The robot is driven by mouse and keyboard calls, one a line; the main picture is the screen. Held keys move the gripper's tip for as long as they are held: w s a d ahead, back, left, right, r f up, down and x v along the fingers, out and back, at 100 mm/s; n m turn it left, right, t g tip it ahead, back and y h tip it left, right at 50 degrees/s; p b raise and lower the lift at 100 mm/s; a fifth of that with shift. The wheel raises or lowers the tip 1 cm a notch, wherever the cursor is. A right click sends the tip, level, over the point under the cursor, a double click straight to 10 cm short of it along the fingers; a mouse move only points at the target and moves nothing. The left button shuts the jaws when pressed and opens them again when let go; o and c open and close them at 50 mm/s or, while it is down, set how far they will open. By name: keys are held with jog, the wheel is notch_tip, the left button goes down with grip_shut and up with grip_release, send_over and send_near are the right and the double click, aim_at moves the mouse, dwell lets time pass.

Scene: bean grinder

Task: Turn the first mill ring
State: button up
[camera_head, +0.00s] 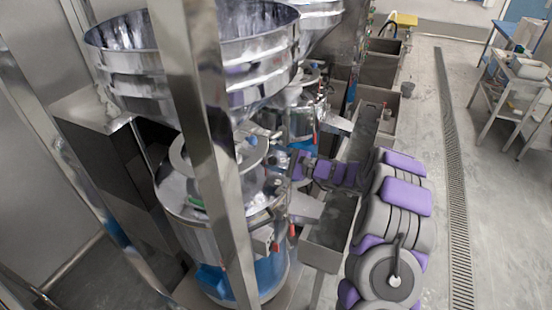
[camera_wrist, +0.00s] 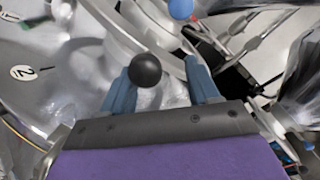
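The nearer mill (camera_head: 182,205) is a shiny steel drum under a large steel hopper (camera_head: 140,62). A metal ring (camera_head: 180,158) runs around its top, partly hidden by a steel post. My gripper (camera_head: 299,165) is at the mill's right side, small in the head view. In the wrist view, my gripper (camera_wrist: 160,72) has two blue-grey fingers spread apart. A black ball knob (camera_wrist: 145,70) shows between them, closer to the left finger and overlapping it in view. I cannot tell whether they touch. Curved steel ring parts (camera_wrist: 130,30) lie beyond the fingers.
A steel post (camera_head: 205,110) stands in front of the nearer mill. A second mill (camera_head: 302,120) is behind it. Steel bins (camera_head: 380,65) line the right side. A blue ball (camera_wrist: 180,8) is above the fingers in the wrist view. Open floor (camera_head: 430,120) lies further right.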

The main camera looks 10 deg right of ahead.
aim_at(268, 161)
jog(key=a, duration=0.4)
jog(key=shift+a, duration=0.15)
jog(key=shift+c, duration=1)
jog(key=shift+a, duration=0.25)
jog(key=shift+c, duration=0.6)
jog(key=shift+d, duration=0.1)
jog(key=shift+c, duration=0.8)
jog(key=shift+d, duration=1.15)
jog(key=c, duration=0.5)
jog(key=shift+d, duration=0.1)
grip_shut()
jog(key=shift+a, duration=0.2)
